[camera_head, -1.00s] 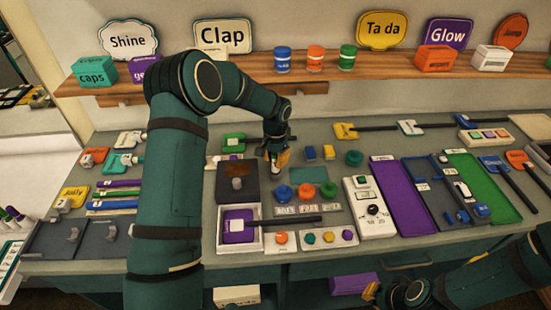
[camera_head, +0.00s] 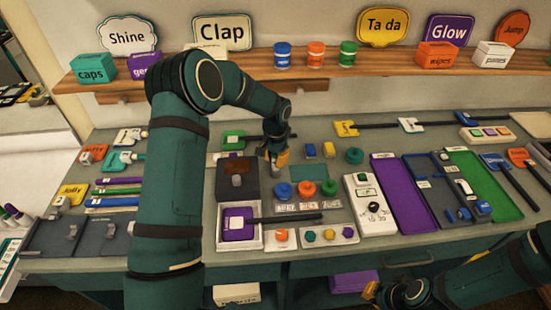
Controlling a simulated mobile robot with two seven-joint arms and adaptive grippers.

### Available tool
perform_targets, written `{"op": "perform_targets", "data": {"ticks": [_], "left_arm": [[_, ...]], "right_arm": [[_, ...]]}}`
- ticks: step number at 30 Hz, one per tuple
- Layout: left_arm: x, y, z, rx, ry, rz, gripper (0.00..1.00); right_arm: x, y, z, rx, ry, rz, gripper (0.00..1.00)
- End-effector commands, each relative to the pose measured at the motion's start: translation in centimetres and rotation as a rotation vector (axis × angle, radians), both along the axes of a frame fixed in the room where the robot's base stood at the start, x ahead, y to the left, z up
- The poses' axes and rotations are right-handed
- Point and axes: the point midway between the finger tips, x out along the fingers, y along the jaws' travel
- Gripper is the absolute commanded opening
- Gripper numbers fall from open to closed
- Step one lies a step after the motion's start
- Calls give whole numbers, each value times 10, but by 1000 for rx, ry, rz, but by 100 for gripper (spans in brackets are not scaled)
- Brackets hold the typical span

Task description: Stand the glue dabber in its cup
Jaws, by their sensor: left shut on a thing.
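My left gripper (camera_head: 277,158) points down over the middle of the bench, behind the row of coloured round pieces. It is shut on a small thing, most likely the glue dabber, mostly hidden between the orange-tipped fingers. I cannot tell whether the thing touches the bench. I cannot make out which piece is the dabber's cup. A teal round piece (camera_head: 354,156) stands to the right of the gripper. My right gripper (camera_head: 377,292) is low at the front edge, away from the bench-top things; its jaw opening is unclear.
Blue (camera_head: 283,190), orange (camera_head: 306,188) and green (camera_head: 329,187) round pieces stand in front of my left gripper. A dark box (camera_head: 237,181) is close on its left. A white switch panel (camera_head: 371,206) and purple tray (camera_head: 402,198) lie to the right. A wooden shelf (camera_head: 380,68) runs behind.

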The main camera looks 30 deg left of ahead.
Motion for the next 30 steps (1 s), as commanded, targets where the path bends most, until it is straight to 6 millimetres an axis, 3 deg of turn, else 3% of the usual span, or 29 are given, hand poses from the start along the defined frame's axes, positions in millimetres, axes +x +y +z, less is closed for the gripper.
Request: {"op": "perform_targets", "data": {"ticks": [30], "left_arm": [[0,0,-8,0,0,0,0]], "right_arm": [[0,0,-6,0,0,0,0]]}}
